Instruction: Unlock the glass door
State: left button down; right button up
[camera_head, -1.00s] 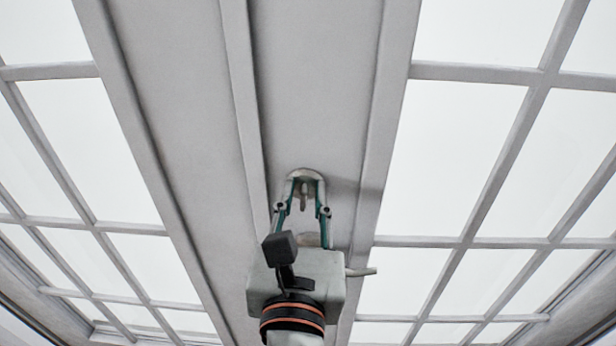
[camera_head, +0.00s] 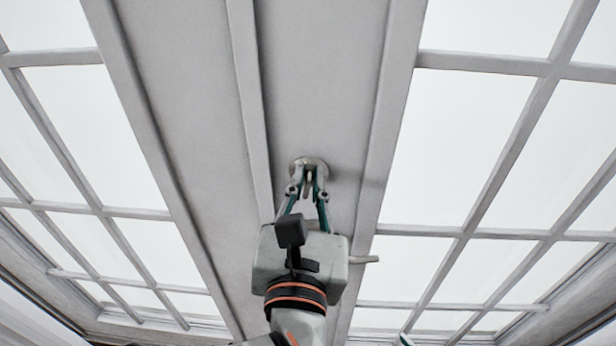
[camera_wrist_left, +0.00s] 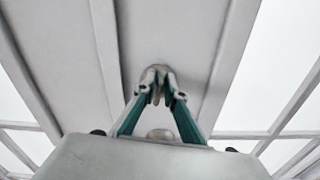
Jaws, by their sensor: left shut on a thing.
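The glass door (camera_head: 382,130) fills the view, with a grey frame and white panes. A round silver lock (camera_head: 323,172) with a small thumb-turn (camera_head: 309,180) sits on its grey middle stile. My left gripper (camera_head: 308,188) points up at the lock and is shut on the thumb-turn, its teal fingers on either side. In the left wrist view, the fingertips (camera_wrist_left: 158,92) meet at the thumb-turn and hide part of the lock (camera_wrist_left: 160,69). A small pale and teal tip at the bottom edge looks like my right gripper (camera_head: 404,341); the rest is out of frame.
A silver lever handle (camera_head: 364,259) sticks out to the right from behind my left gripper, below the lock. A rounded metal piece (camera_wrist_left: 160,134) shows between the fingers in the left wrist view. Raised stile edges run on both sides of the lock.

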pick_arm(q)
jog(key=shift+r+m+p, duration=0.2)
jog(key=shift+m+p, duration=0.5)
jog(key=shift+p, duration=0.05)
jog(key=m+p, duration=0.4)
jog(key=p, duration=0.1)
jog(key=m+p, duration=0.2)
jog(key=shift+d+f+p, duration=0.2)
jog(key=shift+d+p, duration=0.1)
jog(key=shift+f+m+p, duration=0.1)
jog(key=shift+m+p, duration=0.2)
jog(key=shift+m, duration=0.3)
jog(key=shift+d+f+m+p, duration=0.1)
jog(key=shift+f+m+p, duration=0.1)
jog(key=shift+m, duration=1.65)
jog(key=shift+d+f+m+p, duration=0.1)
jog(key=shift+f+m, duration=0.1)
jog(key=shift+m, duration=1.65)
pick_arm(e)
notch_tip(320, 180, up, 8)
jog(key=d, duration=0.1)
jog(key=shift+s+d, duration=0.2)
jog(key=shift+d, duration=0.05)
jog(key=shift+r, duration=0.1)
jog(key=shift+d, duration=0.35)
